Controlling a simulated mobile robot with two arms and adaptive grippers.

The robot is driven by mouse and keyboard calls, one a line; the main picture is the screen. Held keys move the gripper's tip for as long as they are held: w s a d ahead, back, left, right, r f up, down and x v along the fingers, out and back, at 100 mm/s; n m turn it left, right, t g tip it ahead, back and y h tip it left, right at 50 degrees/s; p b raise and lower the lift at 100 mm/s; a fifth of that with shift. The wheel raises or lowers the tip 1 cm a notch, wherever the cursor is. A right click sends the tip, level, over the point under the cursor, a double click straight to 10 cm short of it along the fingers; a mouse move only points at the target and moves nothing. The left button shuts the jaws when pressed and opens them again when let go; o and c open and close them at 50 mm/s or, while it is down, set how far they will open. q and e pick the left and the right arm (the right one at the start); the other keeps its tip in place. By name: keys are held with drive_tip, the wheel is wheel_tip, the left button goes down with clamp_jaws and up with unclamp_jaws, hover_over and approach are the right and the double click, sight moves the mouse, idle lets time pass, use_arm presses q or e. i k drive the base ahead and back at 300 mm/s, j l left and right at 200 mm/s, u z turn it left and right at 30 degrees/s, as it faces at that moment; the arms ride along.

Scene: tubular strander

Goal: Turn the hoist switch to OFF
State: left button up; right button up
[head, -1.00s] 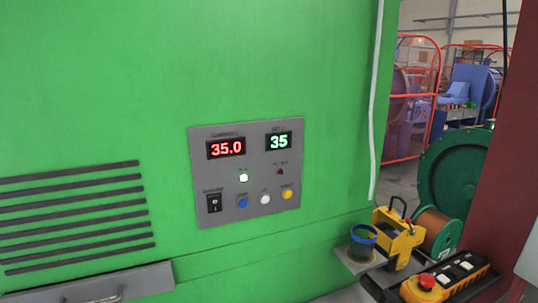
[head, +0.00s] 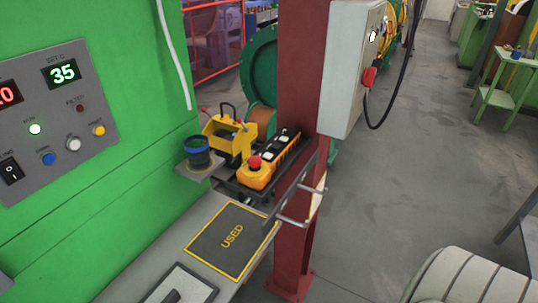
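A grey box (head: 347,65) is fixed to the dark red column (head: 299,120) right of the middle in the head view. A red switch handle (head: 369,77) sticks out from the box's right-hand face, which I see at a steep angle. A small white mark (head: 373,37) shows above the handle. No lettering on this face can be read, so I cannot tell the switch's position or whether it is the hoist switch. Neither of my grippers is in view.
A black cable (head: 383,115) hangs from the box. A yellow pendant (head: 268,165) with a red button lies on a rack left of the column. A pale ribbed object (head: 465,277) stands lower right; grey floor (head: 430,150) is clear between.

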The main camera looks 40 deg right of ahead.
sight(369, 74)
drive_tip(key=z, duration=1.8)
